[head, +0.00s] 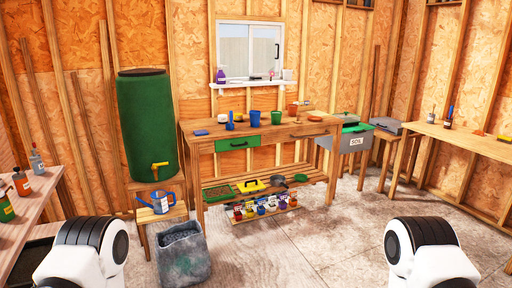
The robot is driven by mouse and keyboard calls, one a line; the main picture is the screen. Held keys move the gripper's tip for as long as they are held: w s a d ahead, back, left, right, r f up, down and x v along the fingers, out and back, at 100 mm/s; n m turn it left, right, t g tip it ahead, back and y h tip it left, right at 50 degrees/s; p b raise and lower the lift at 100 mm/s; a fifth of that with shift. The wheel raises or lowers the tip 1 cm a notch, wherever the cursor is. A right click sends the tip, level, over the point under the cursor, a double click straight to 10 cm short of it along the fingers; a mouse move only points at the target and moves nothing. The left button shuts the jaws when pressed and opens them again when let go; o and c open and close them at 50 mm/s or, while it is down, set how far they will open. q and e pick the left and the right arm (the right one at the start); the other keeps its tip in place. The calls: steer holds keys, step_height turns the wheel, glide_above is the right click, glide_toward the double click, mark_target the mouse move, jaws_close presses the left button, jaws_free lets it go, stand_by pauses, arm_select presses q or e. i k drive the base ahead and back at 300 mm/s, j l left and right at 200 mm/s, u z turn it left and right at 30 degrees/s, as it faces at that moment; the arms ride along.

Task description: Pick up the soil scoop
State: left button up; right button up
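I cannot pick out the soil scoop for sure at this distance. A small blue upright item (230,121) stands on the wooden potting bench (270,135), and its shape is too small to tell. A grey bin marked SOIL (341,144) stands at the right end of the bench, with green parts (356,128) at its top. Whether these are a lid or a tool is unclear. Only white and black links of my two arms show at the bottom left and bottom right. Neither gripper is in view.
Blue (255,119) and green (276,118) pots stand on the bench. Side tables flank the room. The floor (320,245) before the bench is clear.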

mark_target(230, 120)
steer(key=i+l, duration=0.2)
steer(key=i, duration=0.4)
steer(key=i+l, duration=0.2)
steer(key=i, duration=0.4)
steer(key=i+l+z, duration=0.1)
steer(key=i+l, duration=0.15)
steer(key=i, duration=0.35)
steer(key=i+l, duration=0.15)
steer(key=i, duration=0.45)
